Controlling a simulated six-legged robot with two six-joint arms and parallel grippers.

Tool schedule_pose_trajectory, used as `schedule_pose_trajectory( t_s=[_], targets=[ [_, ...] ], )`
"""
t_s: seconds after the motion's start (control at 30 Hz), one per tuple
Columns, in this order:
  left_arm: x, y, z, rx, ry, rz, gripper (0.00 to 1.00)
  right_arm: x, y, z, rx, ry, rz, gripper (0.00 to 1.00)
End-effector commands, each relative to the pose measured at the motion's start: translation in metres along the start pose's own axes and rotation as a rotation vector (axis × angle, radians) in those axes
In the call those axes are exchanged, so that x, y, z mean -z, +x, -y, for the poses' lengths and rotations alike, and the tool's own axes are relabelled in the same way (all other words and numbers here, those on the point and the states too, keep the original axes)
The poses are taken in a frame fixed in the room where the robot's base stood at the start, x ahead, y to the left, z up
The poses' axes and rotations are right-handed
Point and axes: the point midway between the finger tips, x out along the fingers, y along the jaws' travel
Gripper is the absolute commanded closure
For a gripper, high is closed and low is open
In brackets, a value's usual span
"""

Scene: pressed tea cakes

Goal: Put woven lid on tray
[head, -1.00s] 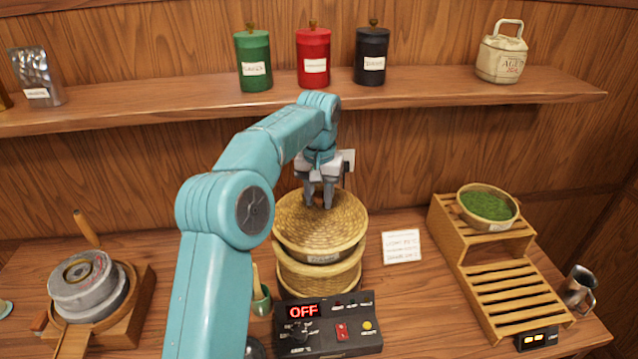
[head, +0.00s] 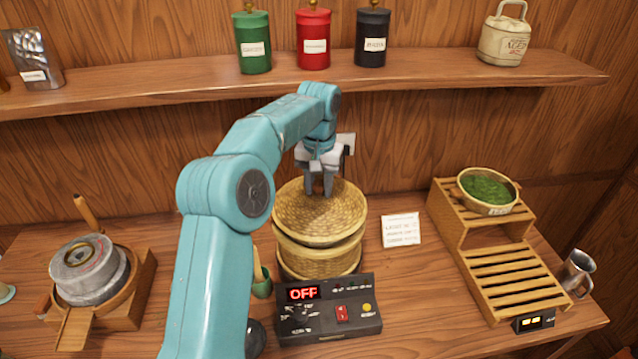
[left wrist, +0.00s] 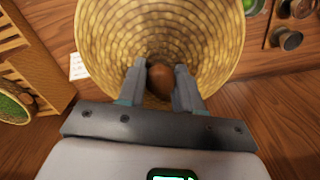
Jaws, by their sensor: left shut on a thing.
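The woven lid (head: 300,222) is a round, straw-coloured piece above the woven tray (head: 320,264), which stands on the counter behind a black control box. The lid covers the tray's top from this angle and looks slightly tilted. I cannot tell whether its rim is fully seated. My left gripper (head: 319,192) points down at the lid's middle and is shut on its knob. In the left wrist view the brown knob (left wrist: 159,82) sits between the fingers (left wrist: 160,88), with the lid's weave (left wrist: 110,40) around it. My right gripper is out of view.
The control box (head: 328,312) reads OFF, close in front of the tray. A small green cup (head: 262,286) stands left of it. A stone mill (head: 88,270) is at left, a wooden rack (head: 510,280) with a bowl of green leaves (head: 487,190) at right. A shelf (head: 430,90) runs behind.

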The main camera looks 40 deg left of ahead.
Motion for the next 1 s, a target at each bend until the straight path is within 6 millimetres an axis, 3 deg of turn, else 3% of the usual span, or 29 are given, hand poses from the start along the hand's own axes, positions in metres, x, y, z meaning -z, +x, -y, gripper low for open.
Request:
schedule_pose_trajectory(
  t_s=[0.27, 0.3, 0.37, 0.4, 0.73, 1.0],
  targets=[
    [0.000, 0.006, 0.000, 0.000, -0.001, -0.001, 1.00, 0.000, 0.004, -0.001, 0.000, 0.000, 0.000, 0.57],
    [0.000, 0.005, 0.000, 0.000, -0.001, -0.002, 0.59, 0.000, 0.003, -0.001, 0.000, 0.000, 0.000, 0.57],
    [0.000, 0.005, 0.000, 0.000, -0.001, -0.001, 0.39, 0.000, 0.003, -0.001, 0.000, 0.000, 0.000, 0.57],
    [0.000, 0.005, 0.000, 0.000, -0.001, -0.001, 0.36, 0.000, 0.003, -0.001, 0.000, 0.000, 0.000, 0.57],
    [0.001, 0.000, 0.000, 0.000, 0.000, -0.002, 0.36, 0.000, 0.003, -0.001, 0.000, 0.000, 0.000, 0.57],
    [0.001, -0.050, 0.000, -0.001, -0.001, -0.004, 0.36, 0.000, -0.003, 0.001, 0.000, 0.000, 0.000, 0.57]
  ],
)
